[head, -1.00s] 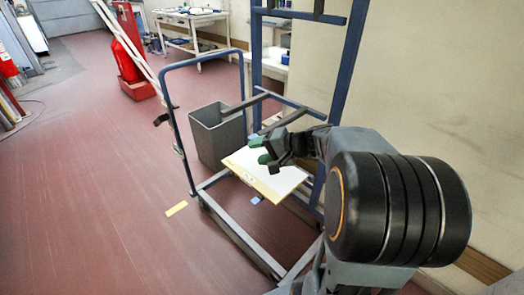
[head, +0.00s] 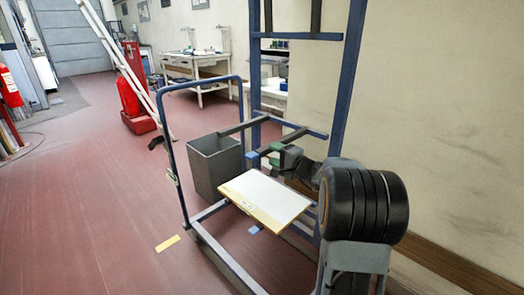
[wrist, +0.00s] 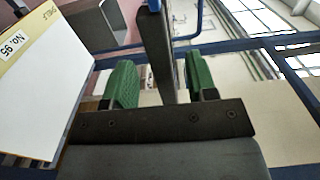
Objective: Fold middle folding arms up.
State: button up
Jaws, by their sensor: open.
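The blue rack trolley (head: 350,85) has two grey middle folding arms that stick out roughly level from its crossbar: a far one (head: 243,127) and a near one (head: 285,140). My gripper (head: 270,155) is open at the outer part of the near arm, which it partly hides. In the wrist view, this grey arm (wrist: 157,55) runs between the two green fingers, with gaps on both sides. I cannot tell how deep it sits between them. A white board (head: 265,195) lies flat below the gripper; its label reads No. 95 in the wrist view (wrist: 40,70).
Upper arms (head: 316,15) stand upright on the rack. A grey bin (head: 214,165) stands behind the trolley's blue handle frame (head: 172,140). The wall (head: 440,120) is close on the right.

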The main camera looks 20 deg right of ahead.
aim_at(268, 152)
jog(key=x, duration=0.6)
jog(key=shift+f, duration=0.1)
jog(key=shift+w, duration=0.15)
jog(key=shift+c, duration=0.4)
grip_shut()
jog(key=shift+a, duration=0.1)
